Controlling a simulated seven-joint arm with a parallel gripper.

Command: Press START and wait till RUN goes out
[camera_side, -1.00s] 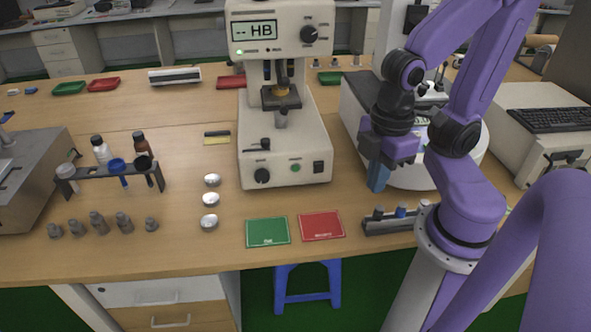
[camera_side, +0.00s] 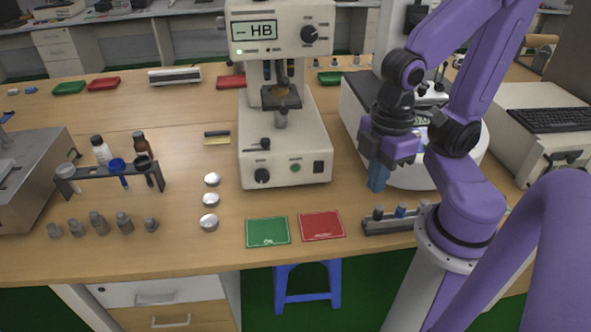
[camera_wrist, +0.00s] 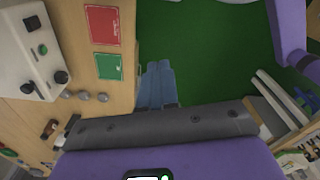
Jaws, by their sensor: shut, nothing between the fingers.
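The white tester (camera_side: 285,140) stands mid-bench; its display (camera_side: 254,30) reads "-- HB". A green button (camera_side: 295,168) is on its base front; its label is unreadable. Small lamps (camera_side: 240,52) sit under the display; the left one looks lit green, but I cannot read which is RUN. A small piece (camera_side: 281,90) is on the stage under the head. My gripper (camera_side: 378,178) is shut and empty, pointing down to the right of the tester, apart from the button. In the wrist view its blue fingers (camera_wrist: 158,85) are together, and the green button (camera_wrist: 43,49) shows at upper left.
A green mat (camera_side: 267,232) and a red mat (camera_side: 322,225) lie in front of the tester. Several silver discs (camera_side: 210,200) are at left. A dark holder (camera_side: 390,222) with small pieces lies below my gripper. A round white machine (camera_side: 430,170) stands behind it.

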